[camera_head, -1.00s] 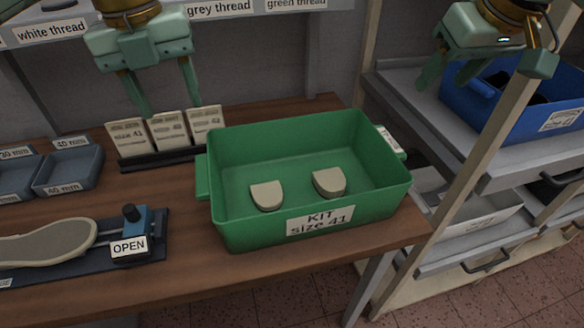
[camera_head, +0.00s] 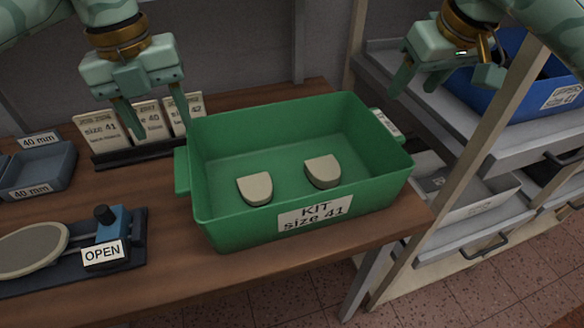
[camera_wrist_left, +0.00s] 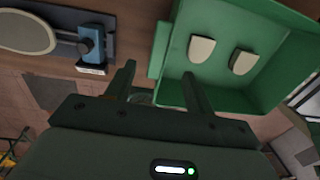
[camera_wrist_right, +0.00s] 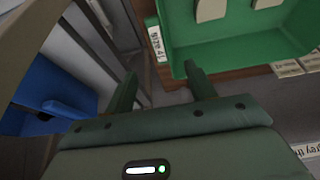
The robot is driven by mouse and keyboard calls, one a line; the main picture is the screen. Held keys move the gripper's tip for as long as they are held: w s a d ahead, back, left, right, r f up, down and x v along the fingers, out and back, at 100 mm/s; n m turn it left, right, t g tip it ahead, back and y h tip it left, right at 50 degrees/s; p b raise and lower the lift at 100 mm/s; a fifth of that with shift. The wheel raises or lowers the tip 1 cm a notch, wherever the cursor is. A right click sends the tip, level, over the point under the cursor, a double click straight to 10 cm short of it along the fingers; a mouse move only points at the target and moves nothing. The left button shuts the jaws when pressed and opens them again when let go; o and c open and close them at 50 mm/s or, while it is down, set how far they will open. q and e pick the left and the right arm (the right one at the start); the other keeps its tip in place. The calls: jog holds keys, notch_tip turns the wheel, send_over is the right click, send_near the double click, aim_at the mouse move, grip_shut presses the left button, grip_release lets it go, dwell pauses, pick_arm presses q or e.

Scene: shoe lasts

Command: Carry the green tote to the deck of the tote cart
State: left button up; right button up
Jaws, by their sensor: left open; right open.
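The green tote (camera_head: 232,228) stands on the wooden bench, labelled "KIT size 41", with two beige pieces (camera_head: 255,188) (camera_head: 322,171) lying inside. It also shows in the left wrist view (camera_wrist_left: 220,82) and the right wrist view (camera_wrist_right: 235,58). My left gripper (camera_head: 160,118) is open and empty, above and just behind the tote's left end with its handle lip. My right gripper (camera_head: 425,85) is open and empty, above and to the right of the tote's right end, which carries a small label. The tote cart is not clearly identifiable.
Size cards (camera_head: 140,130) stand in a rack left of the tote. A clamp marked "OPEN" (camera_head: 108,240) and a grey 40 mm tray (camera_head: 40,172) lie further left. A shelf rack at right holds a blue tote (camera_head: 525,70); its post (camera_head: 440,180) stands close by the bench.

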aim_at(188, 175)
pick_arm(q)
jog(key=f, duration=1.3)
jog(key=shift+w+d, duration=0.1)
jog(key=shift+d, duration=0.3)
pick_arm(e)
jog(key=x, duration=1.3)
pick_arm(q)
grip_shut()
pick_arm(e)
grip_shut()
pick_arm(q)
jog(key=shift+r, duration=0.1)
